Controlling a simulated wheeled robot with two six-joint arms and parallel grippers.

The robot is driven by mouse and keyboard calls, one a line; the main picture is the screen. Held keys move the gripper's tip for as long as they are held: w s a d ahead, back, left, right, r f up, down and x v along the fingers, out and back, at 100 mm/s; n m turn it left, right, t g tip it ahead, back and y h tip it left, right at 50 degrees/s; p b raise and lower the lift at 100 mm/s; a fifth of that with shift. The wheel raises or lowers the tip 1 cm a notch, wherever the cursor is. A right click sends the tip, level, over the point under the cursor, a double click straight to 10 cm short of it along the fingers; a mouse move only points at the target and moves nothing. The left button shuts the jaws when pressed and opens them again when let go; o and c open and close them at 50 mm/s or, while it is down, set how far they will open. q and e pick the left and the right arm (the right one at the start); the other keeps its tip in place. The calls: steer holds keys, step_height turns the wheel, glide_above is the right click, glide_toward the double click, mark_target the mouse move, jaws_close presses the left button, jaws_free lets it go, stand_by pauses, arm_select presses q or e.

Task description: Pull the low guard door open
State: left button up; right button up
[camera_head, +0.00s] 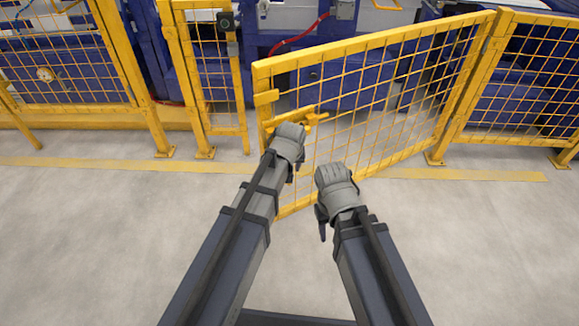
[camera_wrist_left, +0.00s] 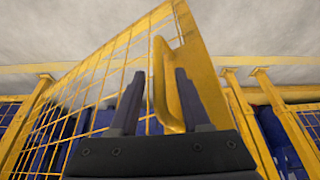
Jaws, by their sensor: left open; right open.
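The low guard door (camera_head: 385,65) is a yellow frame with wire mesh. It stands swung out towards me, hinged at the post on its right, with a gap at its free left edge. Its yellow handle (camera_head: 308,118) is near that edge. My left gripper (camera_head: 290,143) is at the handle. In the left wrist view the handle (camera_wrist_left: 160,62) lies between the two dark, spread fingers of my left gripper (camera_wrist_left: 160,80). My right gripper (camera_head: 333,190) is open and empty, in front of the door's lower part; its fingers are partly hidden by the hand.
Fixed yellow fence panels stand left (camera_head: 70,75) and right (camera_head: 525,80) of the door. A narrow panel (camera_head: 205,70) with a post borders the opening. Blue machinery is behind the fence. The grey floor in front is clear, with a faded yellow line (camera_head: 90,163).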

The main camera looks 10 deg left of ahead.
arm_select(q)
steer(key=p+v, duration=0.7)
steer(key=v, duration=0.1)
steer(key=shift+f, duration=0.1)
stand_by(0.4)
